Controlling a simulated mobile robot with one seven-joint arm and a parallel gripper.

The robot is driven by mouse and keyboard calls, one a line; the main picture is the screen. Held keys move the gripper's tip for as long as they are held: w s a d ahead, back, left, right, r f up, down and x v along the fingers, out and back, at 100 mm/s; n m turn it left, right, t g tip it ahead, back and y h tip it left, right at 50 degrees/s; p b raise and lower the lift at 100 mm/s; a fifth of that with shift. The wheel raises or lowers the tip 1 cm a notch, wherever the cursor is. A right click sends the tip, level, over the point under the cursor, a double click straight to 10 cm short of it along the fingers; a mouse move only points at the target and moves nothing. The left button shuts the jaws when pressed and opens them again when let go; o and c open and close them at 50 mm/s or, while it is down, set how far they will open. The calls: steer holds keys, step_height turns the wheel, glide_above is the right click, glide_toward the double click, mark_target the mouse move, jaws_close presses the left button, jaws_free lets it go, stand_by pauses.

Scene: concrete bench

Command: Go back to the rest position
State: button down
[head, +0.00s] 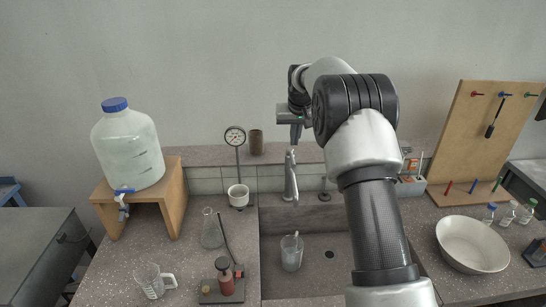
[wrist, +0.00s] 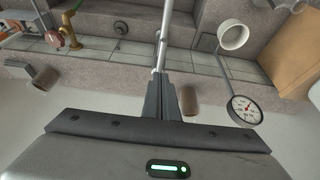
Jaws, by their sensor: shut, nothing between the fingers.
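My gripper (head: 293,135) is raised over the back of the sink, just above the top of the metal tap (head: 290,178) in the head view. In the wrist view its two dark fingers (wrist: 166,78) are together with nothing between them. The tap's pale pipe (wrist: 160,45) lines up with the fingertips there; I cannot tell how wide the gap is. The wrist view is upside down, with the wall at the bottom. My arm hides part of the sink's right side and the ledge behind.
The sink (head: 325,262) holds a clear beaker (head: 291,252). A dial gauge (head: 235,137) on a stand and a brown cup (head: 256,142) are left of the gripper. A water jug (head: 128,148) stands far left; a pegboard (head: 478,140) and white bowl (head: 472,244) are right.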

steer(key=s+r, duration=0.9)
steer(key=s, duration=0.2)
steer(key=s+r, duration=0.8)
steer(key=s, duration=0.3)
steer(key=s+f, duration=0.2)
steer(key=s, duration=1.1)
steer(key=s+f+t, duration=0.1)
steer(key=s+f, duration=0.1)
steer(key=s, duration=1.1)
steer(key=shift+s+f, duration=0.25)
steer(key=shift+f, duration=0.05)
